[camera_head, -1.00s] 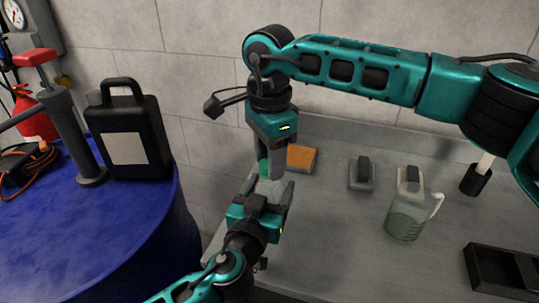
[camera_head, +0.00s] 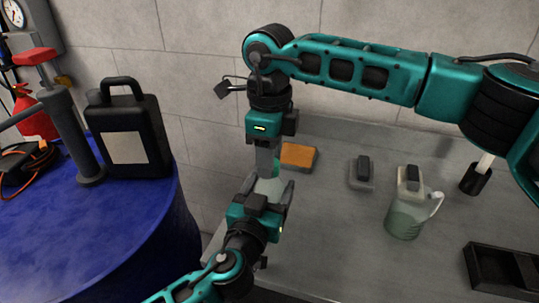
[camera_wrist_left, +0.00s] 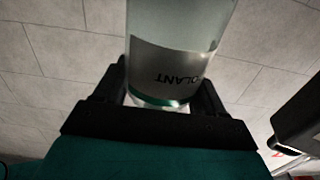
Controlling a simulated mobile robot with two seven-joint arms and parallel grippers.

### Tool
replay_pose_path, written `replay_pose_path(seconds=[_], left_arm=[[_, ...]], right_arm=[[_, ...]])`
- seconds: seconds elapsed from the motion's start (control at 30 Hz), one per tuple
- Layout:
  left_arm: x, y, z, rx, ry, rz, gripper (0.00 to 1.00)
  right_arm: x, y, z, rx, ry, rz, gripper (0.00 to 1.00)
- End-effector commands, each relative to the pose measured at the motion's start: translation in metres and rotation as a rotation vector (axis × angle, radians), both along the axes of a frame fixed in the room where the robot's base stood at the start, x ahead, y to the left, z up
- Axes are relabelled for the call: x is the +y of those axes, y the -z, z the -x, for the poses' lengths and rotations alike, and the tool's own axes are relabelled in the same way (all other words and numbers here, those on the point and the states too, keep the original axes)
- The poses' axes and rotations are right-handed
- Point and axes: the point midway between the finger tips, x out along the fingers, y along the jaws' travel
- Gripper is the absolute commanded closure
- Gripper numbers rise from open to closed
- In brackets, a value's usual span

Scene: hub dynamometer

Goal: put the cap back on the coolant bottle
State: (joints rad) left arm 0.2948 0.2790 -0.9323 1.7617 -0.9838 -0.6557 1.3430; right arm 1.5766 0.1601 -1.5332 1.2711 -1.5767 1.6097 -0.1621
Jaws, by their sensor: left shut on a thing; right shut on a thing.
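The pale, see-through coolant bottle (camera_head: 270,188) stands between the fingers of my left gripper (camera_head: 262,195), which is shut on it. In the left wrist view the bottle (camera_wrist_left: 175,60) shows a grey label with part of the word "COOLANT" and a green band low down. My right gripper (camera_head: 267,165) points down right over the bottle's top. It is shut on the cap, of which only a small green sliver (camera_head: 277,166) shows beside the fingers. The fingers hide the bottle's mouth, so I cannot tell how the cap is seated.
On the grey bench stand an orange-topped block (camera_head: 298,156), a grey block with a dark top (camera_head: 362,172), a jug (camera_head: 405,217), a dark cup (camera_head: 476,180) and a black tray (camera_head: 500,268). A black canister (camera_head: 128,130) stands on the blue drum (camera_head: 90,240) at left.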

Motion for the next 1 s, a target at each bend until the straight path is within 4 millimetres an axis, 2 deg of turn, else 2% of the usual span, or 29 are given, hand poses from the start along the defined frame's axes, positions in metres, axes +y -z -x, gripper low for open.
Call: replay_pose_path(seconds=[0.13, 0.27, 0.3, 0.57, 0.83, 1.0], left_arm=[[0.0, 0.0, 0.0, 0.001, -0.001, 0.0, 1.0], [0.0, 0.0, 0.0, 0.001, -0.001, 0.0, 1.0], [0.0, 0.0, 0.0, 0.001, -0.001, 0.0, 1.0], [0.0, 0.0, 0.0, 0.001, -0.001, 0.0, 1.0], [0.0, 0.0, 0.0, 0.001, -0.001, 0.0, 1.0], [0.0, 0.0, 0.0, 0.0, -0.001, -0.001, 1.0]], right_arm=[[0.0, 0.0, 0.0, 0.001, 0.23, 0.0, 0.99], [0.0, 0.0, 0.0, 0.001, 0.229, 0.0, 0.99], [0.0, 0.0, 0.0, 0.001, 0.228, 0.0, 0.61], [0.0, 0.0, 0.0, 0.0, 0.226, 0.0, 0.37], [0.0, -0.002, 0.0, 0.0, 0.225, -0.001, 0.37], [0.0, -0.017, -0.001, -0.002, 0.226, -0.003, 0.37]])
